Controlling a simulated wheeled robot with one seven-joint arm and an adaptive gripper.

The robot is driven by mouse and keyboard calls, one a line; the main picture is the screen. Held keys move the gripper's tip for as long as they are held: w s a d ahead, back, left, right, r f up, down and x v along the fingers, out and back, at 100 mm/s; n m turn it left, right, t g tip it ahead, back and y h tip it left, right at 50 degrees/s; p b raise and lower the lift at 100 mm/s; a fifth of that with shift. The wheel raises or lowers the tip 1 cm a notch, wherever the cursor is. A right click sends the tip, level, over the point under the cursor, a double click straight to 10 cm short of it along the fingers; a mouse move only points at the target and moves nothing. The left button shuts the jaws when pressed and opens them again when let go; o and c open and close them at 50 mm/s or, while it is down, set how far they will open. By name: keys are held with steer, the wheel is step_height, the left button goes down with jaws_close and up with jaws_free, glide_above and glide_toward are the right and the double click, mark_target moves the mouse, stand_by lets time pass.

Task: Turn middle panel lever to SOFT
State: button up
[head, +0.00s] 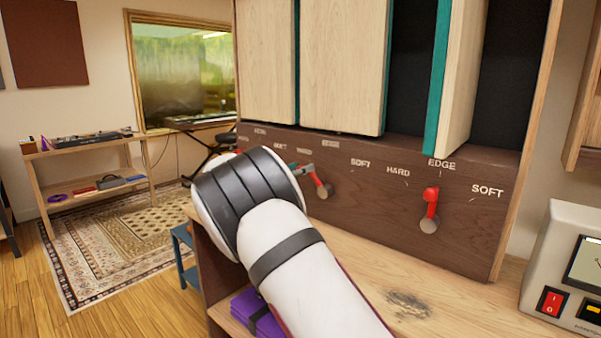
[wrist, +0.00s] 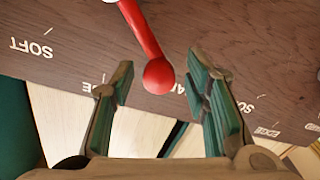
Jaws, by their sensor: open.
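The middle lever is a red handle on a round metal pivot (head: 325,190), set in the dark wood board. It leans up and left towards HARD, with EDGE above and SOFT to the right. In the wrist view its red arm and ball end (wrist: 158,75) hang down from the top edge, pointing at the partly hidden HARD label. My gripper (wrist: 155,82) is open, one finger on each side of the ball, with gaps showing. In the head view my wrist hides most of it; only a fingertip (head: 304,168) shows beside the handle.
The right lever (head: 430,208) points up to EDGE. The left lever is hidden behind my arm. Wood panels (head: 345,65) hang above the board. A wooden bench top (head: 455,300) lies below, with a white device (head: 565,262) at its right.

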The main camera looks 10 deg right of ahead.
steer(key=shift+w+d, duration=0.2)
steer(key=shift+d, duration=0.15)
steer(key=shift+c, duration=0.4)
jaws_close()
